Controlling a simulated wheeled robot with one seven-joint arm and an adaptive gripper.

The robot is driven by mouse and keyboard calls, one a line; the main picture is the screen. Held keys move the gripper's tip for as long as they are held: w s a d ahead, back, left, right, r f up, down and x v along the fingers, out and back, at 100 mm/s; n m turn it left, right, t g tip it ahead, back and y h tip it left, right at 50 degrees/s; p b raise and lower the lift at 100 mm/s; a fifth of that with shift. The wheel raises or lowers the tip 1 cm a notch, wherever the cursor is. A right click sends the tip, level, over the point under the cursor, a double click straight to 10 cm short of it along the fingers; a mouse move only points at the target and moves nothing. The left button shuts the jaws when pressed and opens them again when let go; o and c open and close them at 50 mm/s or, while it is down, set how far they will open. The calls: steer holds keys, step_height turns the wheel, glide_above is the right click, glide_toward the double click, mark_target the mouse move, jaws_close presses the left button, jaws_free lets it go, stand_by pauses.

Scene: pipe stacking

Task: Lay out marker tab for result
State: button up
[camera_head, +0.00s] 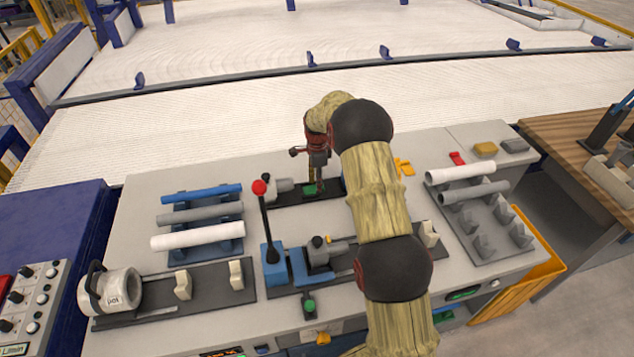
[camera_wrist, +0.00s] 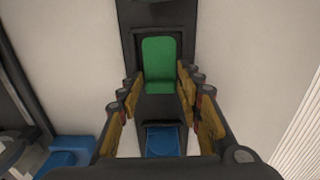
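My gripper (camera_head: 316,178) points down over the dark fixture (camera_head: 283,197) at the back middle of the bench. In the wrist view, my gripper (camera_wrist: 159,85) is open, its two fingers apart with a gap on each side. A flat green piece (camera_wrist: 160,62), which looks like a tab, shows between and beyond the fingertips. It also shows in the head view (camera_head: 310,190), just below my gripper. I cannot tell whether the fingers touch it. A blue piece (camera_wrist: 163,141) lies nearer the wrist in the wrist view. Small red (camera_head: 457,158) and yellow (camera_head: 403,167) pieces lie to the right.
A rack of pipes (camera_head: 200,215) stands left, another pipe rack (camera_head: 468,190) right. A red-knobbed lever (camera_head: 262,215) rises left of my arm, beside a blue clamp (camera_head: 290,268). A white cylindrical device (camera_head: 118,290) stands front left. Yellow (camera_head: 485,149) and grey (camera_head: 514,146) blocks lie back right.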

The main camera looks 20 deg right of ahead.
steer(key=o, duration=0.4)
steer(key=shift+o, duration=0.2)
step_height(320, 180, up, 12)
stand_by(0.5)
stand_by(0.5)
